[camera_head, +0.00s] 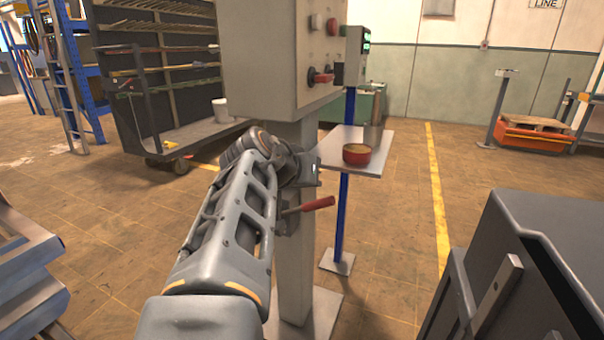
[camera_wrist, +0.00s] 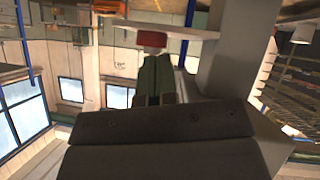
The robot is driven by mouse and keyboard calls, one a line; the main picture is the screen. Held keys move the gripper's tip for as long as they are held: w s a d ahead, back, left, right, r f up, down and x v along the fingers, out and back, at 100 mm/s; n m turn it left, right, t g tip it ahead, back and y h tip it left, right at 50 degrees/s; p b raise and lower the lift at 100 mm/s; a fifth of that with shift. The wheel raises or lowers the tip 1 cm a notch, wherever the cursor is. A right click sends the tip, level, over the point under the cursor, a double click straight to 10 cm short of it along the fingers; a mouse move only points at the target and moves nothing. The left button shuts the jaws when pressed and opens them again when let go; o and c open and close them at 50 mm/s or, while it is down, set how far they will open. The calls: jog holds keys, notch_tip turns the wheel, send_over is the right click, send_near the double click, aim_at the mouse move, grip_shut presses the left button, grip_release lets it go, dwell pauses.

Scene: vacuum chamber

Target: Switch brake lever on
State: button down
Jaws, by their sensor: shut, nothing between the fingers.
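The brake lever (camera_head: 318,203) has a red handle on a grey shaft. It sticks out to the right from the grey post, tilted slightly up, in the head view. My gripper (camera_head: 316,172) is beside the post, just above the lever and apart from the handle; my arm hides part of the lever's mount. In the wrist view my gripper (camera_wrist: 153,62) shows its fingers together, with nothing seen between them. I cannot make out the lever in the wrist view.
A grey control box (camera_head: 275,55) with a red switch (camera_head: 322,78) tops the post. A dark grey machine (camera_head: 545,260) is at the right.

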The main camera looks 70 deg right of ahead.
jog(key=shift+v, duration=1.45)
jog(key=shift+r, duration=0.1)
